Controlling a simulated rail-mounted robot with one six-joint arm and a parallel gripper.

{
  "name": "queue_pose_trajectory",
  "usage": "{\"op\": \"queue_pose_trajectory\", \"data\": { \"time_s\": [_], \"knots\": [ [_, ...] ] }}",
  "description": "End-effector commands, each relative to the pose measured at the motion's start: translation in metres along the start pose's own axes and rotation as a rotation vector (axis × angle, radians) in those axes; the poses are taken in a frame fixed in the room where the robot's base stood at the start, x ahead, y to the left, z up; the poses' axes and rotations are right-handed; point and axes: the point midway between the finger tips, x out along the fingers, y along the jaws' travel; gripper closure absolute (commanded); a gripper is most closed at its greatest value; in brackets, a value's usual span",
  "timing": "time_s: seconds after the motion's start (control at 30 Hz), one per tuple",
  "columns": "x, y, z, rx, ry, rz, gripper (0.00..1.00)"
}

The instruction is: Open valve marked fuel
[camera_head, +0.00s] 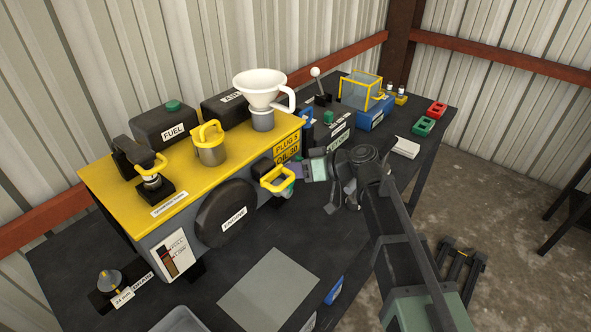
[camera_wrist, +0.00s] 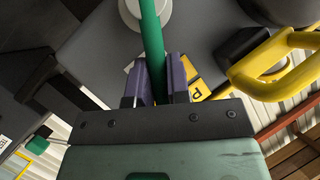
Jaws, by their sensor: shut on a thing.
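My gripper (camera_head: 297,169) is at the right end of the yellow-topped engine unit (camera_head: 222,165), beside a yellow loop handle (camera_head: 277,180). In the wrist view its purple fingers (camera_wrist: 159,82) are shut on a green lever (camera_wrist: 152,42). The lever runs up to a round white hub (camera_wrist: 148,12) on a grey face. A yellow label (camera_wrist: 195,88) with a "P" shows behind the fingers, partly covered. No word "fuel" can be read by the lever. A black tank marked FUEL (camera_head: 165,125) with a green cap stands behind the unit.
The yellow loop handle is close to the right of my fingers in the wrist view (camera_wrist: 270,70). A white funnel (camera_head: 262,90) stands on the unit. A blue box with a yellow-framed cage (camera_head: 361,92) is further right. The tabletop before the unit holds a grey mat (camera_head: 268,288).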

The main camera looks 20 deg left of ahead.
Motion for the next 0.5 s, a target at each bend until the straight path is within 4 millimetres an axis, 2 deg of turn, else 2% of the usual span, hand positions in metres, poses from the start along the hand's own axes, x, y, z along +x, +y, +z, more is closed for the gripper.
{"op": "queue_pose_trajectory", "data": {
  "time_s": [0.13,0.37,0.4,0.5],
  "knots": [
    [-0.0006,-0.0113,-0.0031,-0.089,-0.022,0.049,1.00],
    [0.0015,-0.0081,-0.0001,-0.115,-0.026,0.063,1.00],
    [0.0015,-0.0081,-0.0001,-0.114,-0.026,0.063,0.80],
    [0.0015,-0.0081,-0.0001,-0.114,-0.026,0.063,0.65]
  ]
}}
